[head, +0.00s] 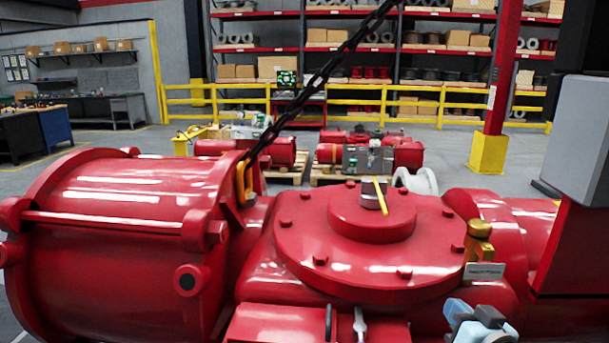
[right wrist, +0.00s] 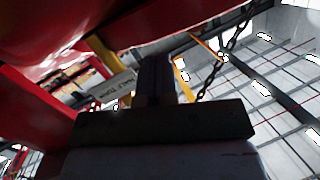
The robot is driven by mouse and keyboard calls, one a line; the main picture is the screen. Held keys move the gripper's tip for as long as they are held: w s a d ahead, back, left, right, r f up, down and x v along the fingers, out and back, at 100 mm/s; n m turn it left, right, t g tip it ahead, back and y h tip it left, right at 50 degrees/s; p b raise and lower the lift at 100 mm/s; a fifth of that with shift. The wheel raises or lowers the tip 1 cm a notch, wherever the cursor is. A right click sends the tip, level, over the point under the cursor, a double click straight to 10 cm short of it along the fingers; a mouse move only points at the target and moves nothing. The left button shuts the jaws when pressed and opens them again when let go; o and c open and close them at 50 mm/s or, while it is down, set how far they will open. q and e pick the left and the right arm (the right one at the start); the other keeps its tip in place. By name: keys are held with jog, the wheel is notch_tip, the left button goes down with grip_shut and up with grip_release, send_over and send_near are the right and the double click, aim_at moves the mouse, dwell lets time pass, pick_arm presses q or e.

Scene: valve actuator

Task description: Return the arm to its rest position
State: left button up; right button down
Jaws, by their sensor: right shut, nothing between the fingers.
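The large red valve actuator (head: 370,245) fills the front of the head view, with a round bolted cover and a yellow pointer (head: 380,195) on top. My right gripper (head: 478,322) shows only partly at the bottom right of the head view, in front of the actuator and below its brass fitting (head: 480,240). In the right wrist view the fingers of my right gripper (right wrist: 154,65) are together and empty, below the red body (right wrist: 60,35). A small label plate (right wrist: 118,87) shows just left of them. My left gripper is not in view.
A dark chain (head: 320,80) runs up from a yellow hook (head: 243,182) on the actuator. A red post with a yellow base (head: 488,153) stands behind at right. Pallets with red parts (head: 370,155), a yellow railing (head: 400,103) and shelves are farther back.

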jog(key=s+a+f+n+g+h, duration=0.1)
jog(key=s+f+n+g, duration=0.1)
jog(key=s+f+g, duration=0.75)
jog(key=s+a+f+n+g+h, duration=0.1)
jog(key=s+f+g, duration=0.3)
jog(key=s+f, duration=1.05)
jog(key=w+a+f+n+t+y+p, duration=0.1)
jog(key=a+f+t+y+p, duration=0.1)
jog(key=a+t+p, duration=0.4)
jog(key=shift+w+t+p, duration=0.4)
jog(key=shift+t+p, duration=0.15)
jog(key=shift+t, duration=0.4)
jog(key=shift+a, duration=0.1)
